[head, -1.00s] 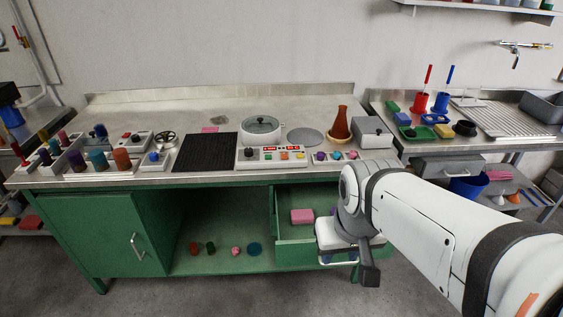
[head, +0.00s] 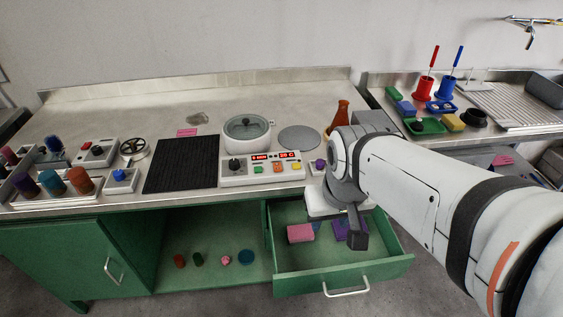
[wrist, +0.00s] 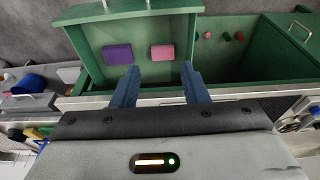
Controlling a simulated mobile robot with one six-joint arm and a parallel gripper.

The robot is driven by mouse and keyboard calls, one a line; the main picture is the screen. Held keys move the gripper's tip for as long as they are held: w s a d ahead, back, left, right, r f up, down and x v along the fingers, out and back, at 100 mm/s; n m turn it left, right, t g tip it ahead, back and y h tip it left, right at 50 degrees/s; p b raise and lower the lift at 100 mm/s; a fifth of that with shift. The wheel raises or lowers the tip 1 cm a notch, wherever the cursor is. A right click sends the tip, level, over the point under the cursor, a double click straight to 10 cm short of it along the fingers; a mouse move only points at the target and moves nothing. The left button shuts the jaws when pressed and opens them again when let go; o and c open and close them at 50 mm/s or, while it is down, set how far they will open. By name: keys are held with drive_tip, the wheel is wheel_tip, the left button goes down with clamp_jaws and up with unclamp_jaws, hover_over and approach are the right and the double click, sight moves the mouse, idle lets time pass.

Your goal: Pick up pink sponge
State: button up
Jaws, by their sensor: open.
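The pink sponge (head: 300,233) lies in the left part of the open green drawer (head: 399,266), with a purple block (head: 345,231) to its right. In the wrist view the pink sponge (wrist: 162,52) lies beyond my fingertips, and the purple block (wrist: 117,54) is left of it. My gripper (wrist: 159,72) is open and empty; its two blue fingers point toward the drawer, and the sponge shows between and beyond them. In the head view my wrist hangs over the back of the drawer and hides part of its inside.
The counter edge (head: 150,198) runs behind the drawer, with a control panel (head: 262,168) and a pot (head: 247,133) on top. Left of the drawer is an open compartment (head: 212,283) with several small items. The drawer handle (head: 346,290) sticks out in front.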

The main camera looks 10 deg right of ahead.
sight(301, 231)
drive_tip(key=o, duration=1.3)
drive_tip(key=w+f+b, duration=0.5)
drive_tip(key=w+f, duration=0.1)
drive_tip(key=f, duration=0.3)
drive_tip(key=w+f+b, duration=0.6)
drive_tip(key=w+f, duration=0.1)
drive_tip(key=f, duration=0.3)
drive_tip(key=w+f+b, duration=0.6)
drive_tip(key=f, duration=0.3)
drive_tip(key=shift+w+f, duration=0.4)
drive_tip(key=shift+t, duration=0.3)
drive_tip(key=shift+b+x, duration=0.85)
drive_tip(key=shift+x, duration=2.05)
